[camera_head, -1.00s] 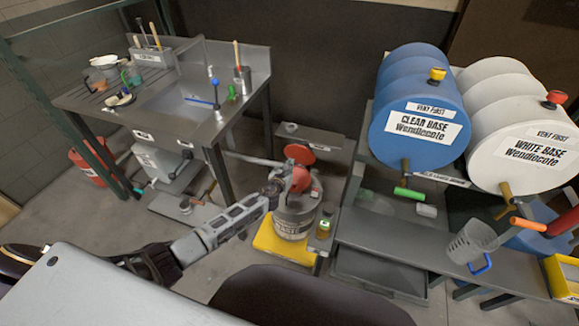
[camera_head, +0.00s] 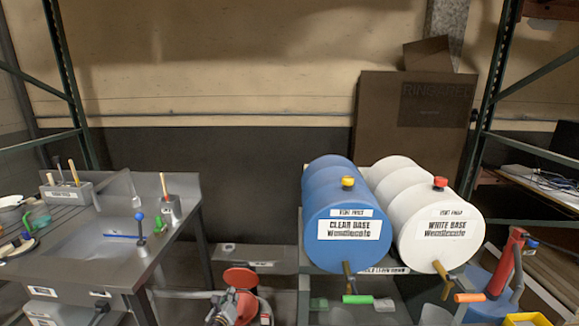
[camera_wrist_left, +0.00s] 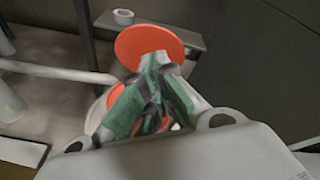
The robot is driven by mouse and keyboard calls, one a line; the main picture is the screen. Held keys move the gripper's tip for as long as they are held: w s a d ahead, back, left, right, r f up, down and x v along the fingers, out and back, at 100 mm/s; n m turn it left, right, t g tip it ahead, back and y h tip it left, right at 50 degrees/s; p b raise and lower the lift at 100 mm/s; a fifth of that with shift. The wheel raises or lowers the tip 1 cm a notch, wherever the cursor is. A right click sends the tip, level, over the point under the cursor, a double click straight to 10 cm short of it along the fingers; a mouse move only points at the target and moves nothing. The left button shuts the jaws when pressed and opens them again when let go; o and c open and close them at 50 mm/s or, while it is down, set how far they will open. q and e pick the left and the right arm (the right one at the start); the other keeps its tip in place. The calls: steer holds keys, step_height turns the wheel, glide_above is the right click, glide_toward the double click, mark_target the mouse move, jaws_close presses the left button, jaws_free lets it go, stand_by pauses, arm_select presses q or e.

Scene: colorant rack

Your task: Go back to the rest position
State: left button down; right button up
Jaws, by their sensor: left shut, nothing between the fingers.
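My left gripper (camera_head: 222,307) is at the bottom edge of the head view, mostly cut off, by the red lid (camera_head: 241,278) of the waste can. In the left wrist view its fingers (camera_wrist_left: 156,62) are closed together and empty. The orange-red lid (camera_wrist_left: 148,45) shows just beyond the fingertips there. I cannot tell whether they touch it. My right gripper is not in view.
A steel sink bench (camera_head: 85,270) stands at the left. A blue clear base drum (camera_head: 345,250) and a white base drum (camera_head: 440,248) lie on a rack at the right. A cardboard box (camera_head: 385,125) stands behind. The dark wall between is clear.

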arm_select(q)
steer(key=s+a+f+n+g+y, duration=0.1)
steer(key=s+a+f+n+g, duration=0.1)
steer(key=a+f+n, duration=0.4)
steer(key=s+a+f+n+g, duration=0.1)
steer(key=s+a+f+n, duration=0.15)
steer(key=f+n, duration=0.65)
steer(key=s+a+f+n+g, duration=0.3)
steer(key=s+a+f+n, duration=0.2)
steer(key=s+f+n, duration=0.55)
steer(key=s+f+n+g, duration=0.1)
steer(key=s+f, duration=0.3)
steer(key=s, duration=0.3)
steer(key=s+a+f+g, duration=0.1)
steer(key=s+f+g, duration=0.1)
steer(key=s+f, duration=0.45)
steer(key=s+f+n+g, duration=0.1)
steer(key=s+f, duration=0.2)
steer(key=s, duration=0.5)
steer(key=s+d+f+g, duration=0.1)
steer(key=s+f, duration=0.1)
steer(key=s, duration=1)
steer(key=s+d+f+g, duration=0.2)
steer(key=s+f, duration=0.1)
steer(key=s, duration=1)
steer(key=shift+s+d+y+p, duration=0.25)
steer(key=shift+s+y+p, duration=0.05)
steer(key=shift+p, duration=0.05)
steer(key=shift+w+n, duration=0.1)
steer(key=shift+n, duration=0.15)
